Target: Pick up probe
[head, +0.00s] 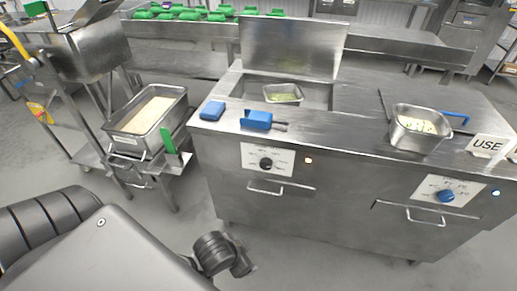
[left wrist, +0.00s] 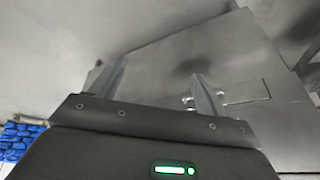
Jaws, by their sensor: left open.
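No thing is clearly marked as the probe. A blue item with a thin dark end (head: 257,120) lies on the front left of the steel counter and may be it. A smaller blue block (head: 212,110) lies just left of it. My left gripper (left wrist: 160,86) is open in the left wrist view, with nothing between its two fingers. Behind the fingers are a grey steel panel and a handle. In the head view I cannot make out the left gripper's fingers. Both blue items are clear of any gripper there. My right gripper is not in view.
Floor shows between cart and counter.

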